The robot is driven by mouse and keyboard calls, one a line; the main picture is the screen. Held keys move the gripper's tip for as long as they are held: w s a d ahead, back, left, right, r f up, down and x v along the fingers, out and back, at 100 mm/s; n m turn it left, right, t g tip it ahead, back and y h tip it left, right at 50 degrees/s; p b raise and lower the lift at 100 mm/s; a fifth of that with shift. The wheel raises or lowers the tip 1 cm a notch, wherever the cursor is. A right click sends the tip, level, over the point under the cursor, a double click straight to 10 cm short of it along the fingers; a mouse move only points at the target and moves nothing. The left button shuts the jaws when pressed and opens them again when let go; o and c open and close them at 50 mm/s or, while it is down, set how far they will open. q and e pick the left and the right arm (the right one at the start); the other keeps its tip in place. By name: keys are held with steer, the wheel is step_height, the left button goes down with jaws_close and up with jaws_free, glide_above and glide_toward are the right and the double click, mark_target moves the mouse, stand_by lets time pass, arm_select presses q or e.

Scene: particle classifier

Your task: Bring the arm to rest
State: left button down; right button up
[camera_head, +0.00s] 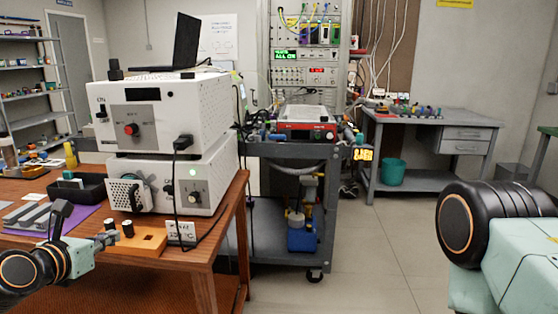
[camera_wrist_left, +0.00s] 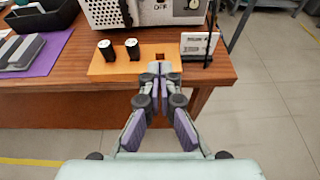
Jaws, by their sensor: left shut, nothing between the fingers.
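My left arm comes in at the lower left of the head view. Its gripper (camera_head: 108,239) is at the front edge of the wooden table, close to the orange block. In the wrist view the gripper (camera_wrist_left: 159,72) has its fingertips together with nothing between them, in front of the orange block (camera_wrist_left: 105,65). I cannot tell whether it touches the block.
Two stacked white instruments (camera_head: 163,115) stand on the wooden table (camera_head: 225,215), with a dangling black cable and a small labelled card (camera_head: 181,233). A black bin (camera_head: 80,188) and a purple mat (camera_head: 80,215) lie left. A grey cart (camera_head: 270,230) stands behind.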

arm_select(q)
steer(key=s+d+f+m+g, duration=0.3)
steer(key=s+d+f+m, duration=0.35)
steer(key=m, duration=0.65)
steer(key=s+d+f+m+g, duration=0.35)
steer(key=s+f+m, duration=0.35)
steer(key=f+m, duration=0.5)
steer(key=s+d+f+m+g, duration=0.1)
steer(key=s+f+m+g, duration=0.1)
steer(key=s, duration=0.6)
steer(key=s+d+f+m+g, duration=0.1)
steer(key=s+f+m+g, duration=0.2)
steer(key=s, duration=0.5)
steer(key=s+d+f+m+g+y, duration=0.1)
steer(key=s+f+m+g, duration=0.1)
steer(key=s+f+m, duration=0.2)
steer(key=s+f, duration=0.2)
steer(key=s, duration=0.2)
steer(key=shift+s+m, duration=0.3)
steer(key=shift+s, duration=0.1)
steer(key=shift+g, duration=0.25)
